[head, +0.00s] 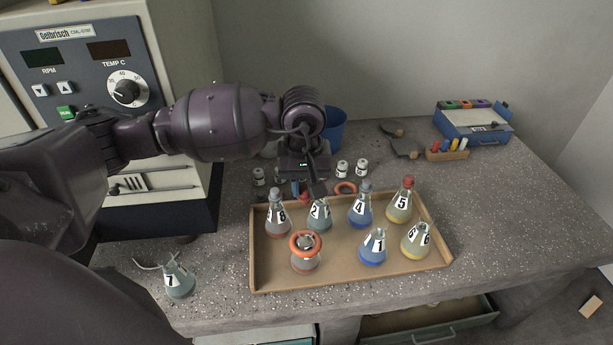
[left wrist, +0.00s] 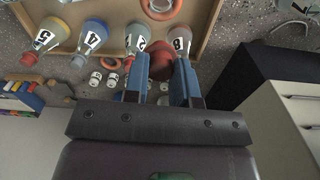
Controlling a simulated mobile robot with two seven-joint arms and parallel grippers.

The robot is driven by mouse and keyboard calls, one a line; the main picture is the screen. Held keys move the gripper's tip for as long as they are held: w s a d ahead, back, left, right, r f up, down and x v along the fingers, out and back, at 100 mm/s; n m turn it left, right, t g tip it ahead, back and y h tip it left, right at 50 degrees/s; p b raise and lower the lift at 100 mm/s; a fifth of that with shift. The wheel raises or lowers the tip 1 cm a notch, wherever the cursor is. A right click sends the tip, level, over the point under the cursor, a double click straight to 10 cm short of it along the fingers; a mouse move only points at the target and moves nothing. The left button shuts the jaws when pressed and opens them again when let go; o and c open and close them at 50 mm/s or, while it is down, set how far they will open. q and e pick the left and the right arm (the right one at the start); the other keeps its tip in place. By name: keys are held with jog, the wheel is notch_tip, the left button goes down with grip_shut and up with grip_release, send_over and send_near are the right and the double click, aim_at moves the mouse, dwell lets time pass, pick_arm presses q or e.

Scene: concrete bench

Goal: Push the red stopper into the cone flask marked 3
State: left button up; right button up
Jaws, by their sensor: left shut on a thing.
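My left gripper (head: 307,190) points down at the tray's back edge, behind the flasks marked 8 (head: 277,218) and 2 (head: 319,213). It is shut on a red stopper (head: 304,198). In the left wrist view the red stopper (left wrist: 161,66) sits between the blue fingers. No label 3 is readable. A cone flask (head: 305,263) at the tray's front left has an orange ring (head: 292,246) around its upper part, and its number is hidden. The flask marked 5 (head: 399,206) has a reddish stopper on it. My right gripper is not in view.
The wooden tray (head: 344,282) also holds flasks 4 (head: 360,212), 1 (head: 374,248) and 6 (head: 415,241). Flask 7 (head: 178,281) stands outside, left of the tray. Small white vials (head: 342,168), another orange ring (head: 346,187) and a blue bin (head: 334,128) are behind.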

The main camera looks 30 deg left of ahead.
aim_at(306, 203)
pick_arm(q)
notch_tip(306, 203, down, 2)
jog(key=shift+f, duration=0.1)
notch_tip(306, 203, down, 2)
jog(key=shift+f+b, duration=0.2)
jog(key=shift+b, duration=0.5)
jog(key=shift+f, duration=0.4)
notch_tip(306, 203, down, 3)
jog(key=shift+f+b, duration=0.1)
jog(key=shift+b, duration=0.9)
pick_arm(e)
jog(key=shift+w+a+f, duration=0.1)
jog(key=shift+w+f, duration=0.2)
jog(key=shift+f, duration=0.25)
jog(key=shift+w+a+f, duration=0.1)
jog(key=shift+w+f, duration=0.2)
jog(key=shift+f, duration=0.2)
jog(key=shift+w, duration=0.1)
pick_arm(q)
jog(key=shift+f, duration=0.2)
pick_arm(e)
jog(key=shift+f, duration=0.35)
